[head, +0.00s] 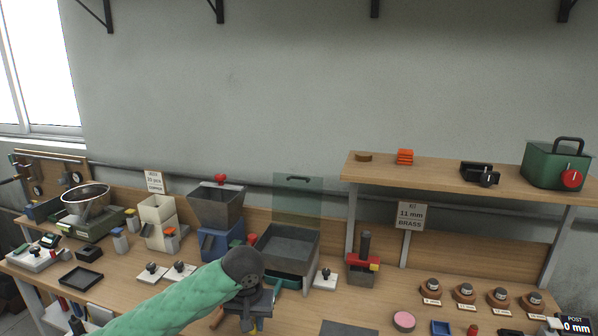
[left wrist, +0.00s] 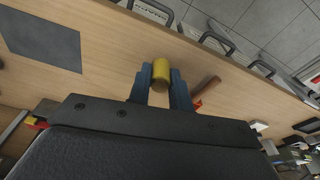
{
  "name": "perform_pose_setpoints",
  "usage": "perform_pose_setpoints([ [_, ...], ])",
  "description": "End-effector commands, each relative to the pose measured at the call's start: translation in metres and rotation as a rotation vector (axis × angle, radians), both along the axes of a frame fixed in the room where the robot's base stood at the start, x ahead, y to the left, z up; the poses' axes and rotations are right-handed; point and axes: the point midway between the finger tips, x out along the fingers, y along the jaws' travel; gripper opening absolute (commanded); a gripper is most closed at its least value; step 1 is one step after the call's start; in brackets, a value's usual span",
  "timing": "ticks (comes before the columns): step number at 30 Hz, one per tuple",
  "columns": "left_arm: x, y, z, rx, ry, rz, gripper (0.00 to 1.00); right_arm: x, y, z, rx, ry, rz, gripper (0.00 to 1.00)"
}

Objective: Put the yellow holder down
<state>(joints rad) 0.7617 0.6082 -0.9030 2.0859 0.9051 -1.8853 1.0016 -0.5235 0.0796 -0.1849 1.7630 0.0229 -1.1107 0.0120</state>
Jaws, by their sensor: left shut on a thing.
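The yellow holder (left wrist: 161,70) is a short yellow cylinder, seen in the left wrist view between the two blue fingers of my left gripper (left wrist: 161,88). The gripper is shut on it, over the wooden bench top (left wrist: 110,72) near its front edge. I cannot tell whether the holder touches the wood. In the head view my left gripper (head: 250,316) points down in front of the grey tray, and my green arm and wrist hide most of the holder. My right gripper is not in view.
A brown-handled tool (left wrist: 206,90) lies beside the fingers in the left wrist view. A dark grey mat (head: 347,328) lies to the right in the head view. The grey tray (head: 283,264) and a blue-based hopper (head: 216,210) stand behind the gripper. A pink disc (head: 404,321) lies farther right.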

Motion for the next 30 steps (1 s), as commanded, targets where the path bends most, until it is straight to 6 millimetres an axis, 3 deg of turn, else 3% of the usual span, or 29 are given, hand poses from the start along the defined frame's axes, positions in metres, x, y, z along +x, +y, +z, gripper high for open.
perform_pose_setpoints([
  [3, -0.008, 0.038, -0.019, 0.003, 0.004, 0.04, 0.0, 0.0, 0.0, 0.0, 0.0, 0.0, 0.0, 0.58],
  [10, -0.024, 0.088, -0.055, 0.002, 0.003, 0.091, 0.0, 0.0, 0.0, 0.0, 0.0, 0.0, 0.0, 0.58],
  [15, -0.035, 0.096, -0.07, -0.001, 0.001, 0.098, 0.0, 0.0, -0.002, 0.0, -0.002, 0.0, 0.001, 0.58],
  [23, -0.037, 0.095, -0.074, -0.001, -0.001, 0.098, 0.0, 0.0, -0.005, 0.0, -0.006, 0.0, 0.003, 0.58],
  [27, -0.037, 0.095, -0.074, -0.001, -0.001, 0.098, 0.0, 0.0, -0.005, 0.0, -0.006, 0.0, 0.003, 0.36],
  [30, -0.037, 0.095, -0.074, -0.001, 0.0, 0.098, 0.0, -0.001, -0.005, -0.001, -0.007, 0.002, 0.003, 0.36],
])
